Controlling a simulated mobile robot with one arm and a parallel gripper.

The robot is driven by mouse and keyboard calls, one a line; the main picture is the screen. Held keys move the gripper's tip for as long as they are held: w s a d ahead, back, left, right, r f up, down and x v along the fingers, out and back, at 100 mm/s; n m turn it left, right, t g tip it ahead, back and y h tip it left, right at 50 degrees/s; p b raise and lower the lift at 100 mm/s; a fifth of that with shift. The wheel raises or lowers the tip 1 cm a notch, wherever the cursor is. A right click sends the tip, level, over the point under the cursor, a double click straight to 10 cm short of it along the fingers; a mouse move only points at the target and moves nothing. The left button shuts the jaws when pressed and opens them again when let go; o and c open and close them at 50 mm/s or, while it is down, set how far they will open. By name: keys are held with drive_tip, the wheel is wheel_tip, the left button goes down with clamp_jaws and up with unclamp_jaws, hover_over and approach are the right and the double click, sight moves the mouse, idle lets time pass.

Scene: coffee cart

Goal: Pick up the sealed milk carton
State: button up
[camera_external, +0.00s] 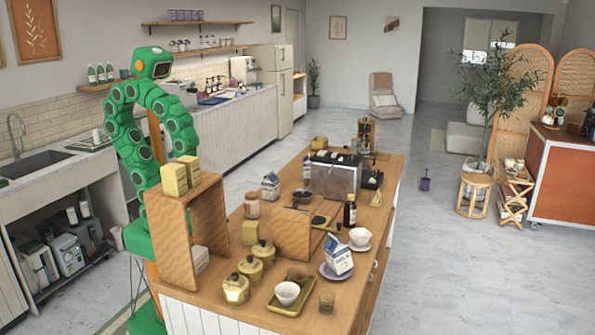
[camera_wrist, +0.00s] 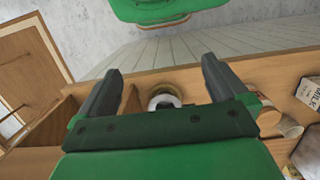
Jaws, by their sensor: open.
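Two milk cartons show in the external view. One blue-and-white carton (camera_external: 270,187) stands upright in the middle of the cart, near a jar. The other carton (camera_external: 338,255) is tilted, at a purple plate (camera_external: 327,272) near the cart's right edge. I cannot tell from its top which one is sealed. A carton with MILK lettering (camera_wrist: 309,92) also shows at the right edge of the wrist view. My gripper (camera_wrist: 160,72) is open and empty, with its fingers apart. In the external view, its fingers are hidden or too small to make out near the wooden shelf box.
A wooden shelf box (camera_external: 153,225) with yellow boxes (camera_external: 174,179) on top stands at the cart's left end. Yellow canisters (camera_external: 263,252), a white bowl (camera_external: 287,292), a dark bottle (camera_external: 350,213) and a coffee machine (camera_external: 335,175) crowd the top.

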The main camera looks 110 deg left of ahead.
wheel_tip(320, 180, up, 5)
drive_tip(key=w+a+r+n+t+y, duration=0.1)
drive_tip(key=w+r+n, duration=0.2)
drive_tip(key=w, duration=1.1)
drive_tip(key=w+a+r+n+t+y, duration=0.1)
drive_tip(key=w+r+n, duration=0.15)
drive_tip(key=w, duration=1.25)
drive_tip(key=n+t, duration=0.4)
hover_over(338, 243)
drive_tip(key=s+a, duration=0.2)
drive_tip(key=s, duration=0.2)
wheel_tip(338, 243, down, 5)
wheel_tip(338, 243, down, 8)
drive_tip(key=shift+x, duration=3.85)
drive_tip(key=shift+w+r, duration=0.15)
drive_tip(key=shift+w, duration=0.1)
drive_tip(key=c, duration=1.6)
